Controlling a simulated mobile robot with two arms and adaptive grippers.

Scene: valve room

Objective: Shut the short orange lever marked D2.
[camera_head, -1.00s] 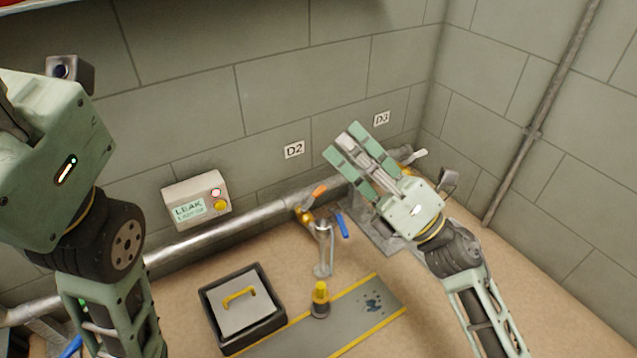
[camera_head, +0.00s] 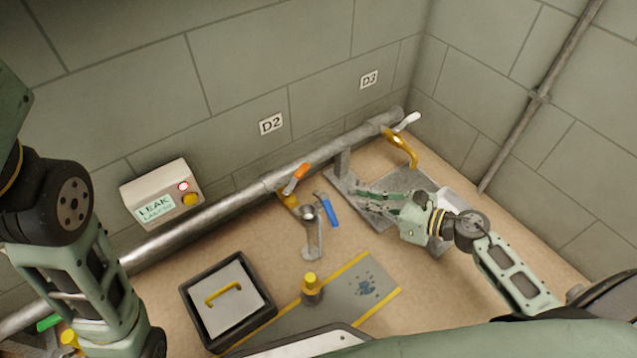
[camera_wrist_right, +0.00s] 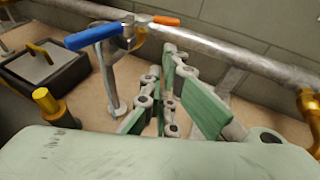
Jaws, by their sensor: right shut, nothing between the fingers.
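The short orange lever (camera_head: 296,177) sits on a brass valve on the grey pipe, below the D2 sign (camera_head: 271,123).
A blue lever (camera_head: 328,210) on a standing pipe (camera_head: 312,238) is between my right gripper and the orange lever's valve. A white lever (camera_head: 407,121) is by D3 (camera_head: 369,79). The leak box (camera_head: 160,193), a black tray (camera_head: 188,296) and a yellow-topped post (camera_head: 311,289) stand left and front.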

